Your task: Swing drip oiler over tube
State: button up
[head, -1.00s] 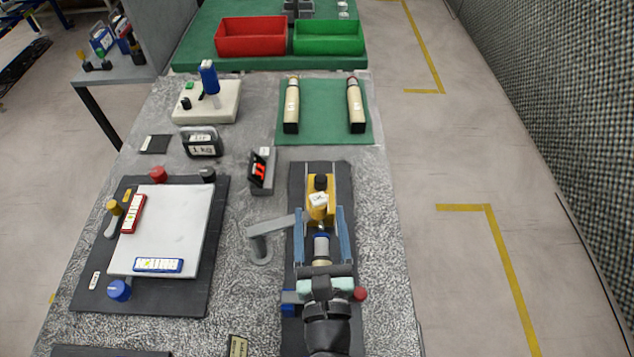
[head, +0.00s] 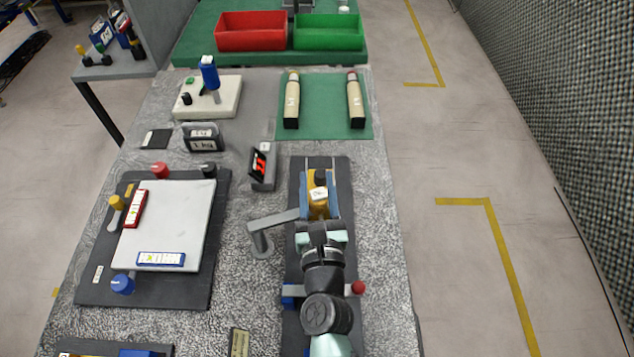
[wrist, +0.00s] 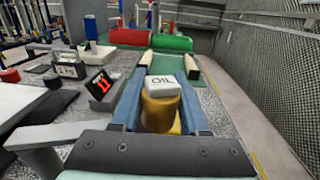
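The drip oiler is an amber cylinder (head: 318,208) with a white OIL label on top; it is large in the wrist view (wrist: 158,110). My gripper (head: 320,192) reaches forward with its two blue fingers on either side of the oiler. The fingers lie close along the oiler's sides with no clear gap, so it looks shut on the oiler. A grey swing arm on a post (head: 262,240) stands left of the oiler. I cannot make out the tube under the oiler; my wrist and gripper cover that part of the black base (head: 345,172).
Two tan cylinders (head: 292,105) (head: 355,105) lie on a green mat ahead. A display with red digits (head: 261,166) and a 1 kg weight (head: 203,138) stand to the left. A red knob (head: 358,287) is close right of my arm. A white plate (head: 165,225) lies further left.

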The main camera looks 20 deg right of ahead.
grip_shut()
dwell(1.1)
